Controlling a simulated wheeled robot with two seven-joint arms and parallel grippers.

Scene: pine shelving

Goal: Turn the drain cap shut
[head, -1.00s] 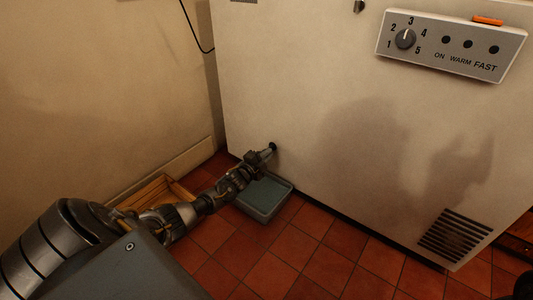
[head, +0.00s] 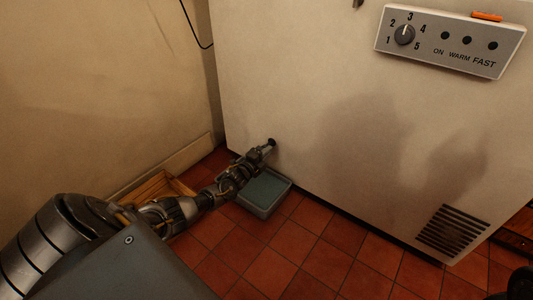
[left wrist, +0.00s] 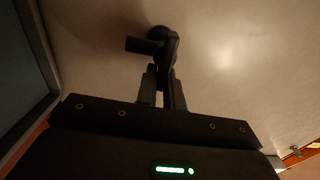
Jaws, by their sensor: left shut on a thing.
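The drain fitting is a small dark piece low on the pale freezer front (head: 330,60), and its dark end (head: 271,142) shows just past my left gripper (head: 263,151). In the left wrist view the black drain cap (left wrist: 167,58) has a round base against the panel and a stub pointing left. My left gripper (left wrist: 163,88) is shut on the cap's lower part, which sits between its two fingers. The fingers hide some of the cap, and I cannot tell how far it is turned. My right gripper is not clearly in view.
A grey-green tray (head: 262,211) stands on the red tiles below the fitting. A wooden crate (head: 160,187) sits by the left wall, beside my arm. A control panel (head: 450,43) is high on the freezer, and a vent grille (head: 452,231) is low right.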

